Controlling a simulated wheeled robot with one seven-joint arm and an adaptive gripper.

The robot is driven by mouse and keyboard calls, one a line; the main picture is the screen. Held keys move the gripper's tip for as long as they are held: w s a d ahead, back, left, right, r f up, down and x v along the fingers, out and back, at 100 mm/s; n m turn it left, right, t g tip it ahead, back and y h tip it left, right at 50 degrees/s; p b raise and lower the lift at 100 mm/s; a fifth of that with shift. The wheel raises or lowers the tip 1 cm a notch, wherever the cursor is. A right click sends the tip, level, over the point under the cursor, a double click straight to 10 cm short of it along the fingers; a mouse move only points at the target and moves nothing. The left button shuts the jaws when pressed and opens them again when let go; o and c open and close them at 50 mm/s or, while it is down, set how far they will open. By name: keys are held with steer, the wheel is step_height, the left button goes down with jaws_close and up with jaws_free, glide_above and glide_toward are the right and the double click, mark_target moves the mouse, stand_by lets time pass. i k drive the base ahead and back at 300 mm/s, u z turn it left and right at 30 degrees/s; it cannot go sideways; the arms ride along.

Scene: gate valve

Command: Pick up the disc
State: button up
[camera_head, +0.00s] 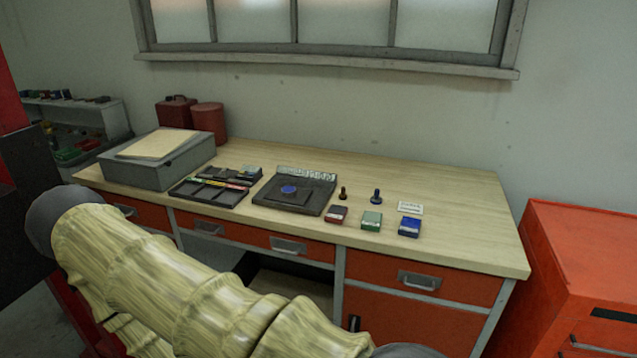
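A small blue disc (288,189) lies on a dark square plate in the middle of the workbench (451,213). The plate is part of a dark tray (316,201) with a pale labelled strip along its back. The disc is not covered by anything. My arm, with a pale yellow-green sleeve, crosses the lower left in front of the bench and runs out of the bottom of the picture. My gripper is not in view.
A sectioned black tray (207,192) and a grey box (158,160) stand left of the disc. Two dark knobbed pieces (376,196) and several small boxes (372,221) are to its right. The bench's right end is clear. An orange cabinet (582,272) stands beyond.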

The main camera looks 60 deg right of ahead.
mark_target(288, 191)
steer(key=z, duration=1.1)
steer(key=i, duration=0.15)
